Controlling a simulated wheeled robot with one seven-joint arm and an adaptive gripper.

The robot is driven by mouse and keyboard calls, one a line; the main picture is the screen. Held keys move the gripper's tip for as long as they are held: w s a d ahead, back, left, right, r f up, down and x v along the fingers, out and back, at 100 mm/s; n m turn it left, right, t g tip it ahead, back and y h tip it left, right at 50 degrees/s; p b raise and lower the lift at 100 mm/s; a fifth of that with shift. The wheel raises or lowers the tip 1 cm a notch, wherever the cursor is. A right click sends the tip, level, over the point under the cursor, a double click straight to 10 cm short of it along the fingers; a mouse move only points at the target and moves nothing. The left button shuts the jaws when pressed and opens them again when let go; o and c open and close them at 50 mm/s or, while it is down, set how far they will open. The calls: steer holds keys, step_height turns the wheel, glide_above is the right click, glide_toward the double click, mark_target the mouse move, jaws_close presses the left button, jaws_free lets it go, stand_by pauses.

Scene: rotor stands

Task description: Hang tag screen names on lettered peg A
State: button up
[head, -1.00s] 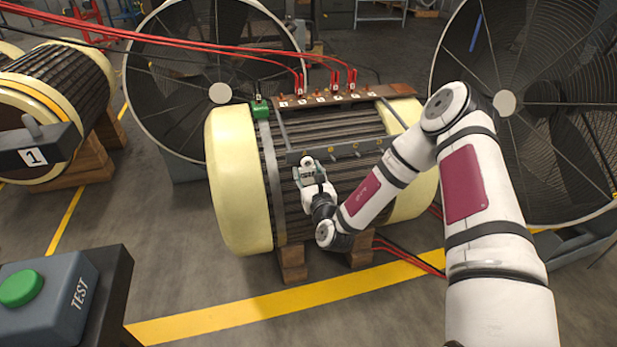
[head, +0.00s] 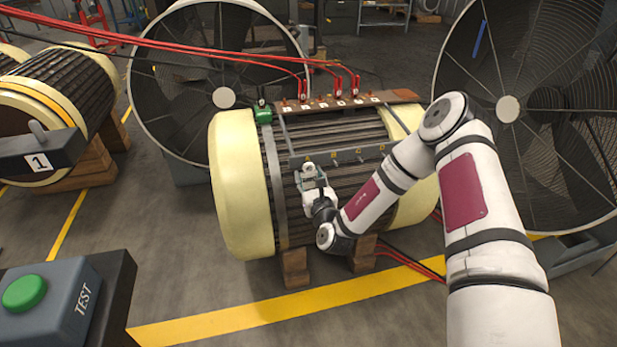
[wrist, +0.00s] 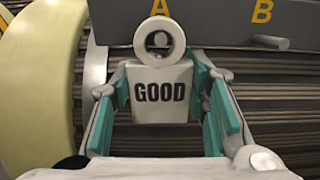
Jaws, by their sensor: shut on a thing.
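My gripper (wrist: 163,108) is shut on a white tag (wrist: 160,112) that reads GOOD, with teal finger pads at its two sides. The tag is upright, with a round ring (wrist: 160,25) at its top. In the wrist view the ring is just below the yellow letter A (wrist: 160,7), and a grey, round shape shows through its hole, in line with peg A. I cannot tell whether the ring is around the peg or in front of it. Peg B (wrist: 272,41) is bare at the right. In the head view the gripper (head: 311,178) is at the left end of the peg rail (head: 345,157).
The rail lies across a ribbed rotor with cream end rings (head: 240,185). Red cables with clamps (head: 340,85) and a green clamp (head: 263,113) sit behind it. Large fans (head: 510,160) stand at the back. A TEST box with a green button (head: 24,293) is front left.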

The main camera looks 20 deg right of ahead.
steer(key=shift+s+f, duration=0.1)
steer(key=shift+f, duration=0.15)
stand_by(0.6)
steer(key=o, duration=1.3)
steer(key=shift+r+p, duration=0.1)
steer(key=shift+p, duration=0.25)
steer(key=shift+s+p, duration=0.7)
steer(key=shift+s, duration=0.45)
steer(key=shift+s+p, duration=2.05)
steer(key=shift+s, duration=1.75)
